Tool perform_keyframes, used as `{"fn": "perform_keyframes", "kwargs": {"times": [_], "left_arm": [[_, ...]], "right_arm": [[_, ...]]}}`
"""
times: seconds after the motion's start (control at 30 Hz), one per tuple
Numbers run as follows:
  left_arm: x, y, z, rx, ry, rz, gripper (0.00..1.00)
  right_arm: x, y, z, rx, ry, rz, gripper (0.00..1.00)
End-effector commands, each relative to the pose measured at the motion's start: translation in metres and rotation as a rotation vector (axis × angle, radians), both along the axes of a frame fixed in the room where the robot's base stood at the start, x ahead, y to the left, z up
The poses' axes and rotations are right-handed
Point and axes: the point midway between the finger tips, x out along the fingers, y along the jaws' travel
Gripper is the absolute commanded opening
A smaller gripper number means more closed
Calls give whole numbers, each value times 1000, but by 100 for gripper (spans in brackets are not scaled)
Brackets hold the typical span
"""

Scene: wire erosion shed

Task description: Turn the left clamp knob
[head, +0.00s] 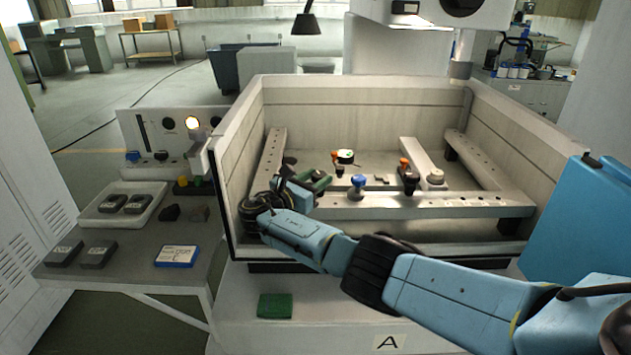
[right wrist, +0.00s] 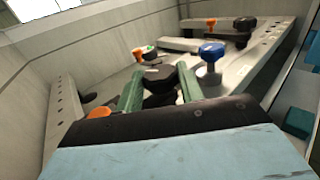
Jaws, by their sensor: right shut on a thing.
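The left clamp's black knob (right wrist: 161,75) sits between the two green fingers of my right gripper (right wrist: 160,84) in the right wrist view. My right gripper is shut on this knob. In the head view my right gripper (head: 314,181) reaches over the near wall of the tank to the left clamp, and its fingers mostly hide the knob. The clamp's orange part (head: 337,157) shows just behind; it also shows in the right wrist view (right wrist: 137,54). My left gripper is not in view.
A blue knob (head: 358,182) stands close right of the gripper. The right clamp (head: 410,180), with black knob and orange part, is further right. The tank's walls (head: 360,118) surround the workspace. A side table with a white tray (head: 97,216) stands left.

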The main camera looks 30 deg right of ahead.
Motion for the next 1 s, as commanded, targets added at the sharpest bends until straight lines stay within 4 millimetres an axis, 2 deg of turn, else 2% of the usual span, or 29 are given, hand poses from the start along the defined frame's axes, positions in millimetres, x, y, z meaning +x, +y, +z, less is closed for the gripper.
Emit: {"fn": "perform_keyframes", "kwargs": {"times": [0.2,0.23,0.4,0.67,0.77,0.87,1.0], "left_arm": [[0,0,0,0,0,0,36],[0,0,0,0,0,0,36],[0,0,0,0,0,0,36],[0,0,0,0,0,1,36],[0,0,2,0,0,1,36],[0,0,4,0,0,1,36],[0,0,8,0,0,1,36]], "right_arm": [[0,0,-1,3,2,-1,15],[0,0,-1,3,2,-1,40],[0,0,-1,2,1,0,59],[0,0,0,1,0,1,59],[-2,7,0,2,1,2,59],[-6,20,0,2,1,4,59],[-16,49,0,4,0,5,59]]}}
